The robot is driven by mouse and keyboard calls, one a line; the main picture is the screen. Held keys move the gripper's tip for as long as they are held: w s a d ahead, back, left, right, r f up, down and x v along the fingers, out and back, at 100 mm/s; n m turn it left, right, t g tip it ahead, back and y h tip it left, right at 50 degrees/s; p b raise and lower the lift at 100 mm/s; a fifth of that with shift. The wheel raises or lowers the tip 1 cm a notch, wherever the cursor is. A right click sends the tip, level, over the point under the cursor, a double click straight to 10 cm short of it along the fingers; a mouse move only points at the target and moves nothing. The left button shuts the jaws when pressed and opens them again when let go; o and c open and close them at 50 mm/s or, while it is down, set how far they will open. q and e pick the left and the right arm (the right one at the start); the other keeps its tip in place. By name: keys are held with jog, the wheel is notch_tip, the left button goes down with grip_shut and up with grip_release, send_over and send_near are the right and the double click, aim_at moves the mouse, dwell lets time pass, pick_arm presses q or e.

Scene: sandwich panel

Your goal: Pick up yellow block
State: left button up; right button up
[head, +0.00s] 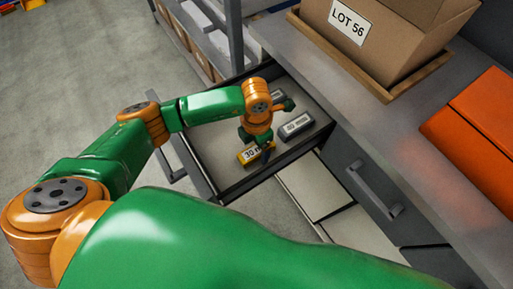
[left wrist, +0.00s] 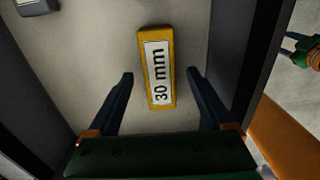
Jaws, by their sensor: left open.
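The yellow block (left wrist: 172,94) has a white label reading "30 mm" and lies on the drawer floor in the left wrist view. In the head view the yellow block (head: 247,155) shows partly, below my left gripper (head: 264,141). In the left wrist view my left gripper (left wrist: 162,88) is open and empty, with one dark finger on each side of the block's lower part. Gaps show between the fingers and the block. How high the fingertips are above the drawer floor is hard to tell.
The open drawer (head: 214,189) has dark walls close around my left gripper. Grey blocks (head: 296,125) lie in it too. A carton marked "LOT 56" (head: 385,35) stands on a tray on the counter, with an orange case (head: 478,125) at right. Shelving (head: 222,40) stands behind.

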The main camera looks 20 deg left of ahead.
pick_arm(q)
jog(key=shift+w+f, duration=0.15)
jog(key=shift+f, duration=0.65)
jog(key=shift+r, duration=0.1)
jog(key=shift+c, duration=0.6)
grip_shut()
